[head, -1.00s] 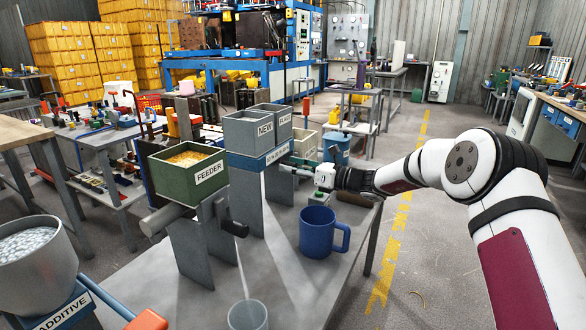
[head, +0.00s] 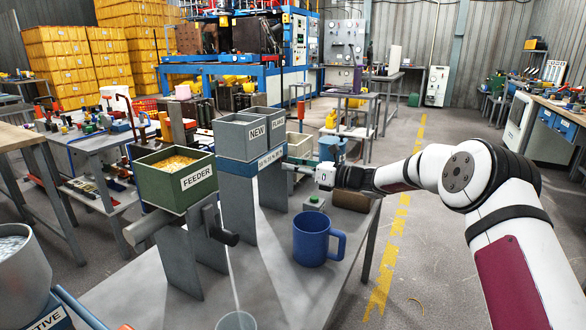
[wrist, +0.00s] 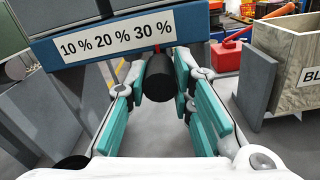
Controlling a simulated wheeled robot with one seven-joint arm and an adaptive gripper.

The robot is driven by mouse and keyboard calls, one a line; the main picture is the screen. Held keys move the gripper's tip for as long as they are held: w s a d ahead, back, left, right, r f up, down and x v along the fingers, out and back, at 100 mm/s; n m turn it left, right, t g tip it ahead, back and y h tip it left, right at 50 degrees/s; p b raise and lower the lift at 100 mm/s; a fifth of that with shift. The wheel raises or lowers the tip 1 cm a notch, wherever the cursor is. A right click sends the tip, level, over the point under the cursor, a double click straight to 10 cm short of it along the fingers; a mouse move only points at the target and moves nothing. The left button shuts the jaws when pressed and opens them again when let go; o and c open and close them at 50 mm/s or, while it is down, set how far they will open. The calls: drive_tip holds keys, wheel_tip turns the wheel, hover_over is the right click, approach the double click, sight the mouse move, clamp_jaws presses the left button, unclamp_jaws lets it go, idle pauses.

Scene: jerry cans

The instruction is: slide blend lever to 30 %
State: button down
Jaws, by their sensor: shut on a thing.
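The blend lever shows in the wrist view as a black cylindrical knob (wrist: 160,77) below a blue-framed scale plate (wrist: 120,36) marked 10 %, 20 % and 30 %. A thin red pointer (wrist: 157,48) above the knob stands under the 30 % mark. My gripper (wrist: 160,88) is shut on the knob, with teal finger pads on both sides. In the head view my gripper (head: 304,168) is at the right end of the blue scale plate (head: 272,161), below the grey NEW bin (head: 240,137); the knob is hidden there.
A green FEEDER bin (head: 176,184) stands left on grey supports. A blue mug (head: 312,238) and a small green-topped block (head: 314,203) are on the table in front of my gripper. A pale wooden box (wrist: 290,68) stands right in the wrist view.

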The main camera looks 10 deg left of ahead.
drive_tip(key=c, duration=1.4)
unclamp_jaws()
drive_tip(key=shift+w+d, duration=0.15)
drive_tip(key=shift+w, duration=0.1)
drive_tip(key=shift+o, duration=0.2)
drive_tip(key=v, duration=1.2)
drive_tip(key=shift+r, duration=0.1)
